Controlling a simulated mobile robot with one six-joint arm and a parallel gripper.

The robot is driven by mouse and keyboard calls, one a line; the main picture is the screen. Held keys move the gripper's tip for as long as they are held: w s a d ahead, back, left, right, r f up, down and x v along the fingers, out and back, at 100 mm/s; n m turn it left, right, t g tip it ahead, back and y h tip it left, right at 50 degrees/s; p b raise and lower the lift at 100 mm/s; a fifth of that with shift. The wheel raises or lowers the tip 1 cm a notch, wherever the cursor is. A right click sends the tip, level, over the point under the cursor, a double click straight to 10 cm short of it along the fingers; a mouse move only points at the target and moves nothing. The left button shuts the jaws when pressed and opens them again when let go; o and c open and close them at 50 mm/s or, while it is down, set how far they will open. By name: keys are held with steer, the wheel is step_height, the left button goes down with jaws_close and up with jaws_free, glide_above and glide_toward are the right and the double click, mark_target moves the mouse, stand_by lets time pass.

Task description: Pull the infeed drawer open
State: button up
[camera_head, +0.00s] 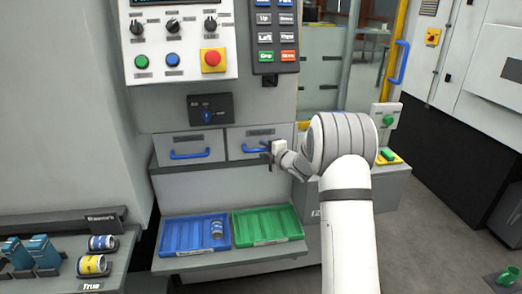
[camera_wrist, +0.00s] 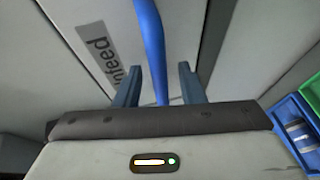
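The infeed drawer (camera_head: 239,137) is the right one of two grey drawers in the head view and looks closed. Its front and its "Infeed" label, partly cut off, also show in the wrist view (camera_wrist: 98,45). Its blue handle (camera_wrist: 150,40) runs between the two fingers of my gripper (camera_wrist: 158,84). The fingers are open, with a gap on each side of the handle. In the head view my gripper (camera_head: 269,153) is at the right part of the handle (camera_head: 252,149) and hides some of it.
The left drawer (camera_head: 190,146) has a similar blue handle. Below are a blue tray (camera_head: 180,238) holding a can and a green tray (camera_head: 262,224). A control panel with a red stop button (camera_head: 212,59) is above. A side bench with cans (camera_head: 93,265) stands at the left.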

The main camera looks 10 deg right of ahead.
steer(key=shift+w+a+f, duration=0.1)
steer(key=shift+w+a, duration=0.1)
steer(key=shift+w, duration=0.2)
steer(key=shift+c, duration=0.4)
jaws_close()
